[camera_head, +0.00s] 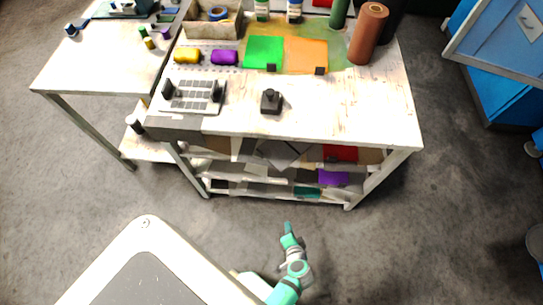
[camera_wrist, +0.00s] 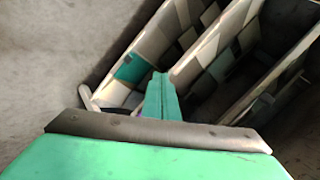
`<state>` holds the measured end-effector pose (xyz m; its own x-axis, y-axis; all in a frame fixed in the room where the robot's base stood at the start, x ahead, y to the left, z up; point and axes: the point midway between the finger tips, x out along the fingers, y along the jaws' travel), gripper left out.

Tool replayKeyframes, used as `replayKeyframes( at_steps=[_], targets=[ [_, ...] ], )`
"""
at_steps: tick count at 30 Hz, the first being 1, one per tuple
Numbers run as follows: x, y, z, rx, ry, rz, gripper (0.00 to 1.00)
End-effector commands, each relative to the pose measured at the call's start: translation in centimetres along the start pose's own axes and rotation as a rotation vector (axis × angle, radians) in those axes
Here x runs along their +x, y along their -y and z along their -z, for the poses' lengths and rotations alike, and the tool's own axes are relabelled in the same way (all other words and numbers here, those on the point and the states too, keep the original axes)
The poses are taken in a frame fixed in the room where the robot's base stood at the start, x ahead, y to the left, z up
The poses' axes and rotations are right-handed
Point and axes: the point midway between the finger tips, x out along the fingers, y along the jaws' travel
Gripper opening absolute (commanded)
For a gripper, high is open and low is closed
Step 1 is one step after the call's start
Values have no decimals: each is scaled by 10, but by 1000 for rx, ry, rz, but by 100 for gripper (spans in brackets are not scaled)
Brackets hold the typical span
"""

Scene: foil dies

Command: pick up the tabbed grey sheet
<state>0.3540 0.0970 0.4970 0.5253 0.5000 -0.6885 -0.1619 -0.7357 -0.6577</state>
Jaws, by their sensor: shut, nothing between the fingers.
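No grey sheet with a clear tab can be made out. A grey sheet (camera_head: 283,154) lies tilted on the upper shelf under the workbench in the head view, partly hidden by the bench top; I cannot tell whether it has a tab. My gripper (camera_head: 288,228) is in front of the bench, low over the floor and apart from the shelves. It is shut and empty. In the wrist view its closed teal fingers (camera_wrist: 162,97) point toward the shelves, where grey, white and teal patches show.
On the bench top (camera_head: 350,110) lie a green sheet (camera_head: 263,50) and an orange sheet (camera_head: 306,53), each with a dark tab. A small black block (camera_head: 271,101) stands near the front. Red (camera_head: 341,153), purple (camera_head: 333,178) and teal (camera_head: 306,191) pieces lie on the shelves. Floor in front is clear.

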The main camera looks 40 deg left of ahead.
Motion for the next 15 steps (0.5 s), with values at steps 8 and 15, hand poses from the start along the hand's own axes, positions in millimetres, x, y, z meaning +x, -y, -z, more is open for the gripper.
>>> replayKeyframes(
  at_steps=[8, 15],
  targets=[
    [61, 72, 49, 121, 227, 325, 0],
    [62, 149, 112, 161, 370, 637, 0]
  ],
)
